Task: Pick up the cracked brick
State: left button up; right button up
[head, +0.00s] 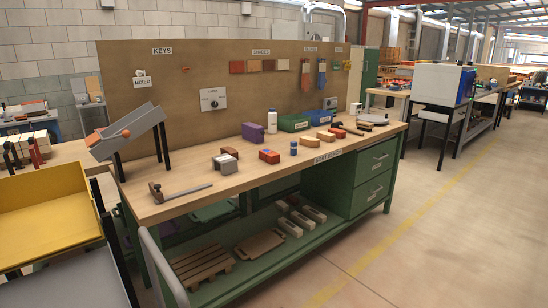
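Several pale, long bricks lie side by side on the green lower shelf of the workbench: a left one (289,227), a middle one (302,220) and a right one (315,213). They are too small here for me to tell which is cracked, or to see their hollows clearly. Neither of my grippers shows in the head view.
A pallet (203,265) and a wooden board (259,244) share the shelf. A yellow bin (45,215) stands left. Floor at right is clear.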

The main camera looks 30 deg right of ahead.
aim_at(269, 156)
jog(key=l+u, duration=0.15)
jog(key=l, duration=0.8)
jog(key=i+l+u, duration=0.15)
jog(key=l, duration=0.75)
jog(key=i+l+u, duration=0.1)
jog(key=l, duration=0.2)
jog(key=i+l+u, duration=0.1)
jog(key=l, duration=0.2)
jog(key=i+l, duration=0.1)
jog(key=l, duration=0.2)
jog(key=i+l+u, duration=0.15)
jog(key=i+l, duration=0.15)
jog(key=i+l+u, duration=0.2)
jog(key=l, duration=0.3)
jog(key=i, duration=0.05)
